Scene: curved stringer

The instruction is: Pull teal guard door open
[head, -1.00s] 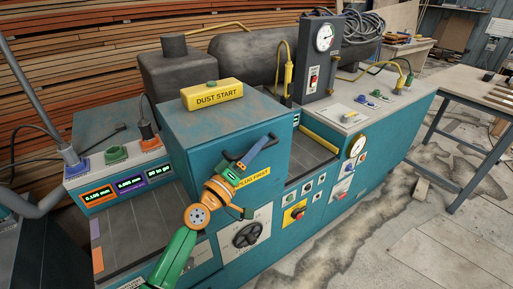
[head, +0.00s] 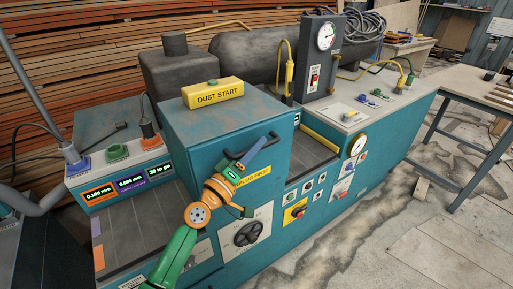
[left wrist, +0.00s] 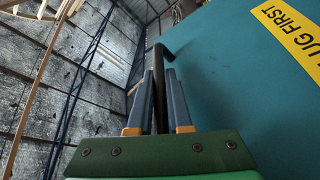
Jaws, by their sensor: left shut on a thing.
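The teal guard door (head: 265,128) is the front of the large teal housing and carries a yellow label reading "UNPLUG FIRST" (head: 254,178), partly covered by my arm. A dark bar handle (head: 229,155) is fixed to the door. My left gripper (head: 257,152), with blue-grey fingers, is shut on this handle. In the left wrist view the handle (left wrist: 158,75) runs between the two fingers (left wrist: 160,98) and bends right at its top toward the teal panel (left wrist: 225,75). My right gripper is not in view.
A yellow "DUST START" box (head: 213,93) sits on the housing. A black rotary knob (head: 248,233) is below my arm. The floor (head: 390,225) right of the machine is mostly clear.

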